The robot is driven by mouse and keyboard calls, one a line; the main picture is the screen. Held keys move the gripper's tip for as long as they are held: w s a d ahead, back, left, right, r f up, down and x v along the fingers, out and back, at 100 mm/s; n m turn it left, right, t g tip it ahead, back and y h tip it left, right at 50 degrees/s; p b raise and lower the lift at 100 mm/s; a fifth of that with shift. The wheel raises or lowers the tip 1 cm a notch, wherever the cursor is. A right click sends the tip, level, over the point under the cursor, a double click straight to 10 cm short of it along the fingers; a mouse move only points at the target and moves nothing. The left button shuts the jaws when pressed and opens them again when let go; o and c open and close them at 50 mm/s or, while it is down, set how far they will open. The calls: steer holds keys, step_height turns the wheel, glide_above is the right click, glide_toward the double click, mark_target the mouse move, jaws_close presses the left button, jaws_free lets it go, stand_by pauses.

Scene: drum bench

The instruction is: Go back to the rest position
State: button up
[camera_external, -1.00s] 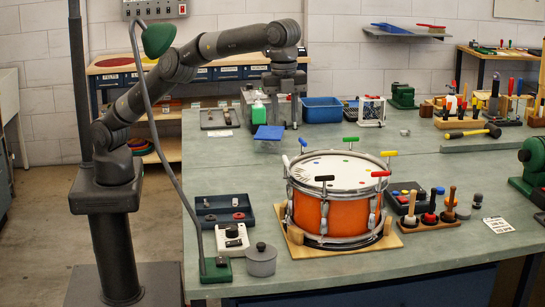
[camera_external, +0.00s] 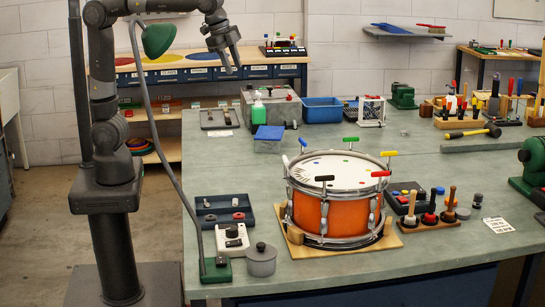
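My gripper (camera_external: 233,62) hangs in the air in front of the back workbench, above and behind the left part of the bench, pointing down and slightly right. It touches nothing that I can see. Its fingers look a little apart with nothing between them. The orange drum (camera_external: 338,211) stands on a wooden board at the bench's middle, with several T-handled keys around its rim. A clear box with a blue lid (camera_external: 269,139) stands on the bench below my gripper.
A green lamp (camera_external: 158,38) on a curved stem (camera_external: 160,130) rises close beside my arm. A grey box (camera_external: 272,106) with a green bottle and a blue bin (camera_external: 322,110) stand at the bench's back. The bench surface (camera_external: 240,170) left of the drum is partly clear.

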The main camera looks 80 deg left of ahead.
steer(key=s+a+f+n+t, duration=0.1)
steer(key=s+a+f+n, duration=0.3)
steer(key=s+a+f, duration=0.3)
steer(key=s+a+f+n+t, duration=0.1)
steer(key=s+a+f+n, duration=0.3)
steer(key=s+a, duration=0.6)
step_height(320, 180, down, 3)
steer(key=shift+s+r+n, duration=0.1)
steer(key=shift+s+n, duration=0.3)
steer(key=shift+s, duration=0.5)
steer(key=shift+c, duration=0.4)
stand_by(0.5)
